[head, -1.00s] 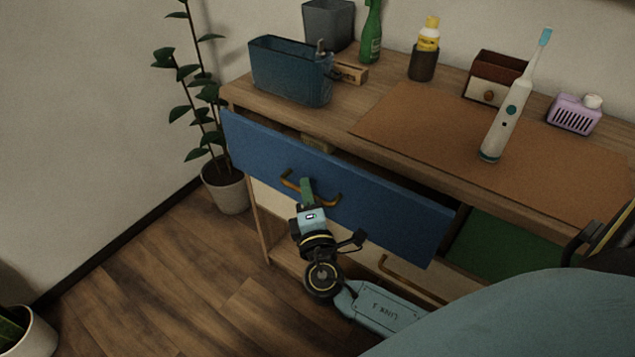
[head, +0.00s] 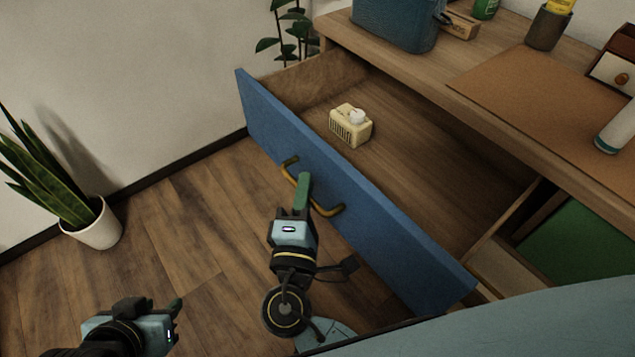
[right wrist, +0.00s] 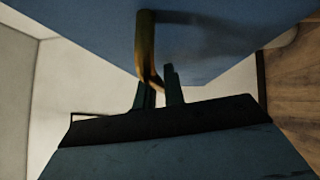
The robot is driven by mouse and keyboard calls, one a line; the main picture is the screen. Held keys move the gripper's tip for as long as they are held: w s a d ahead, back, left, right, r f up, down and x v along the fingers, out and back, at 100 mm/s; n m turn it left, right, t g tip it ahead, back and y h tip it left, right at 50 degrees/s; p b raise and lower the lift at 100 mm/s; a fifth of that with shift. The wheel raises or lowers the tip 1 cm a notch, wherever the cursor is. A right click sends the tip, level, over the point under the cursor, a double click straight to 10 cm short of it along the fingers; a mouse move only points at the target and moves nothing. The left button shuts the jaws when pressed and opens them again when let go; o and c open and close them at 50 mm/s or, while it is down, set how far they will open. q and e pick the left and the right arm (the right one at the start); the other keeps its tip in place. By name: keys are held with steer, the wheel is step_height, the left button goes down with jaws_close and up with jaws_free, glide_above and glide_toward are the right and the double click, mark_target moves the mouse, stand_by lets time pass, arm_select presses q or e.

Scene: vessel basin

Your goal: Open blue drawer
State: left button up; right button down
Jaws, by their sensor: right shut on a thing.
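The blue drawer (head: 380,238) is pulled far out of the wooden cabinet, and its inside shows in the head view. Its brass handle (head: 289,170) is on the front face and also shows in the right wrist view (right wrist: 146,40). My right gripper (head: 303,190) is shut on the handle, with its fingers (right wrist: 158,85) around the bar. My left gripper (head: 172,306) is low at the left, apart from the drawer; its finger gap is unclear.
A small cream slatted box (head: 350,128) lies in the drawer. The cabinet top (head: 420,65) holds a blue bin (head: 395,22) and a brown mat (head: 530,95). A potted snake plant (head: 92,228) stands on the floor at left. Floor between plant and drawer is clear.

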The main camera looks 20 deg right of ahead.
arm_select(q)
steer(key=shift+w, duration=0.1)
arm_select(e)
steer(key=shift+a, duration=0.1)
steer(key=c, duration=1.5)
jaws_free()
steer(key=shift+r, duration=0.1)
